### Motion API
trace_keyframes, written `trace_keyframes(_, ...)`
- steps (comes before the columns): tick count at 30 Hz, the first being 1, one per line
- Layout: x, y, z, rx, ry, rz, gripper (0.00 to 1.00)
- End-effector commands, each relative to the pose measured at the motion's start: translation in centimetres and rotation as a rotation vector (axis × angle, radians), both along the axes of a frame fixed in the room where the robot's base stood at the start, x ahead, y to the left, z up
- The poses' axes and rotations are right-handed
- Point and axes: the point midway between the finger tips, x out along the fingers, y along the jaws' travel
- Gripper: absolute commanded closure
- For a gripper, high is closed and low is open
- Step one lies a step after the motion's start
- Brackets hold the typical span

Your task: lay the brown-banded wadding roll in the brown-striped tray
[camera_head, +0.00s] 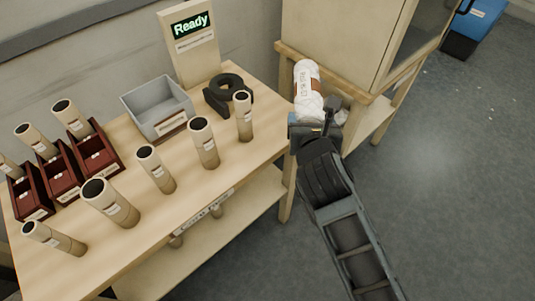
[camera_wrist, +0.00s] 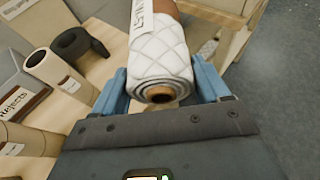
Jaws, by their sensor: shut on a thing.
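A white quilted wadding roll (camera_head: 306,88) with a brown band is in my gripper (camera_head: 317,118), off the table's right end and beside the wooden cabinet. In the wrist view the roll (camera_wrist: 160,55) lies between my two blue fingers (camera_wrist: 160,72), which are shut on it; its near end shows a brown core. Part of its band and printed label shows there. The grey tray (camera_head: 150,92) with a brown-striped label on its front stands at the back middle of the table and looks empty. In the wrist view its label (camera_wrist: 18,100) reads "Rejects".
Dark red bins (camera_head: 95,155) holding tubes are at left. A black tape-like object (camera_head: 222,98) sits right of the tray. A "Ready" sign (camera_head: 190,40) stands behind. The cabinet (camera_head: 335,40) is close to the roll.

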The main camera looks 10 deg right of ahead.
Motion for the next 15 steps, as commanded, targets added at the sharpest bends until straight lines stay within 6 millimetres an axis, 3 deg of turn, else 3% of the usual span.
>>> trace_keyframes(9,-1.6,6.4,-3.9,-0.002,0.0,0.005,0.55)
trace_keyframes(15,-2.0,8.0,-4.9,-0.001,-0.001,0.001,0.55)
